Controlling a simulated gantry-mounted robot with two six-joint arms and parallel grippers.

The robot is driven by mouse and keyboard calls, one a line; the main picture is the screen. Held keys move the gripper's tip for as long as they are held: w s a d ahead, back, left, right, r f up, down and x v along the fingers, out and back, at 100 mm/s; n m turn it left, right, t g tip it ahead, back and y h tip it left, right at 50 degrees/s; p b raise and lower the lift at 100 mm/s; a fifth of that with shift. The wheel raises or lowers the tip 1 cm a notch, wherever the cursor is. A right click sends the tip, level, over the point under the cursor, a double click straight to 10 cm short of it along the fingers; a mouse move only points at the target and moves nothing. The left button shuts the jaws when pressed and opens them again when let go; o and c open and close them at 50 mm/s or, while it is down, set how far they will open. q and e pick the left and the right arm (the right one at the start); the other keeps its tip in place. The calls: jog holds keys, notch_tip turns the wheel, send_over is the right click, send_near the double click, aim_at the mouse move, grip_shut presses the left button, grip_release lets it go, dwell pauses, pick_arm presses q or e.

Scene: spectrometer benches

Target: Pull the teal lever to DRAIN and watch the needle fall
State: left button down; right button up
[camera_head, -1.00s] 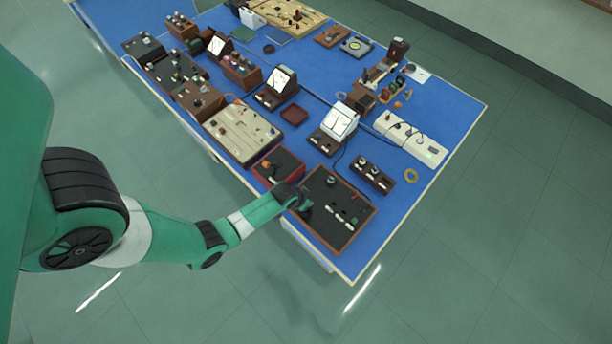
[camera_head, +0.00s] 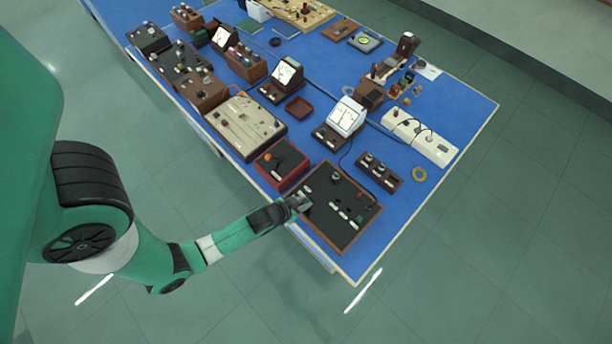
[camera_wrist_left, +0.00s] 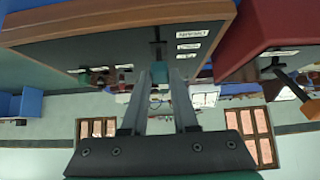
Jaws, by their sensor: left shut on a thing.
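The dark panel box with a wooden frame (camera_head: 320,238) lies at the bench's near corner. It also fills the upper left of the left wrist view (camera_wrist_left: 90,47), where its slot (camera_wrist_left: 157,38) has white labels beside it, too small to read surely. My left gripper (camera_head: 303,203) is at the box's left edge. In the left wrist view my left gripper (camera_wrist_left: 159,78) is shut on the teal lever's knob (camera_wrist_left: 159,71), below the slot. The head view does not show that knob clearly, as the fingers cover it. My right gripper is out of view.
A red-framed box (camera_head: 280,164) with an orange knob (camera_head: 268,157) stands close beside the panel. Its orange-tipped lever (camera_wrist_left: 290,85) juts out in the left wrist view. A white chart-faced instrument (camera_head: 346,115) and a small brown switch box (camera_head: 379,171) stand behind. Open floor lies in front.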

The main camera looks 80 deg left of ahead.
pick_arm(q)
jog(key=shift+s+d+f+t+b, duration=0.15)
jog(key=shift+s+f+t+b, duration=0.25)
jog(key=shift+b, duration=0.35)
jog(key=shift+r+y+b, duration=0.1)
jog(key=shift+y+b, duration=0.2)
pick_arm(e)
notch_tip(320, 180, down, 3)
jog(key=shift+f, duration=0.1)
pick_arm(q)
jog(key=c, duration=0.7)
grip_release()
jog(key=v, duration=1.1)
jog(key=shift+s+d+r, duration=0.15)
jog(key=shift+s, duration=0.1)
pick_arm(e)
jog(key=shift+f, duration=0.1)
